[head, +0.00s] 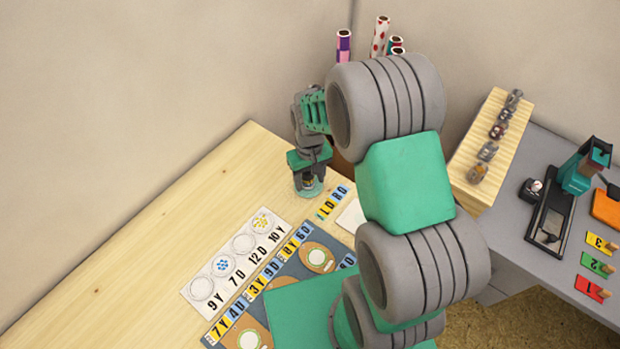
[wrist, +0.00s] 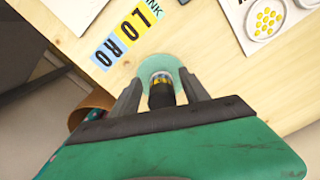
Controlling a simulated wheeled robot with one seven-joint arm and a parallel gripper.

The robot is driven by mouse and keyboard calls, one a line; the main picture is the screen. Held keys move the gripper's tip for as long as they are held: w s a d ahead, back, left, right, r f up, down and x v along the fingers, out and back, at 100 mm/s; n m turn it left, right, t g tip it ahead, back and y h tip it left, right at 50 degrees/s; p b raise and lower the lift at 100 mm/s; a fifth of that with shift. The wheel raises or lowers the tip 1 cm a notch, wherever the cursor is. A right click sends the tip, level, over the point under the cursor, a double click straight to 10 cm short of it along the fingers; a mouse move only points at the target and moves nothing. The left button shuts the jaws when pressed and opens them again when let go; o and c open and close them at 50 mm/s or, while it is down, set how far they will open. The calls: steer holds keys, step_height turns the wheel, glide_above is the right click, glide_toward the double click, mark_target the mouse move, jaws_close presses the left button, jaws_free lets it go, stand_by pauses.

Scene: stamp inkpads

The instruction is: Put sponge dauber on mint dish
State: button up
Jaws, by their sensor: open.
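The mint dish (wrist: 160,64) is a pale green round dish on the wooden table, and it also shows in the head view (head: 311,191). The sponge dauber (wrist: 161,95) has a dark body with a yellow band and a pale end. It appears to stand on the dish, and its dark part lies between my fingers. My gripper (wrist: 160,98) is open around the dauber, with the fingers at its left and right. In the head view my gripper (head: 308,182) points down over the dish and hides much of the dauber (head: 308,181).
A label strip (head: 332,203) lies just right of the dish. A white card (head: 206,288) with round pads and a blue mat (head: 290,268) lie nearer on the table. A wooden rack (head: 470,165) stands right, beyond my arm. The table's left part is clear.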

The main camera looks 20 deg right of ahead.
step_height(320, 180, up, 14)
steer(key=b, duration=0.1)
steer(key=s+r+m+t, duration=0.1)
steer(key=s+r+t, duration=0.2)
steer(key=s, duration=0.9)
step_height(320, 180, up, 3)
steer(key=shift+s+a+r+m, duration=0.15)
steer(key=shift+s+m, duration=0.15)
steer(key=shift+s, duration=0.1)
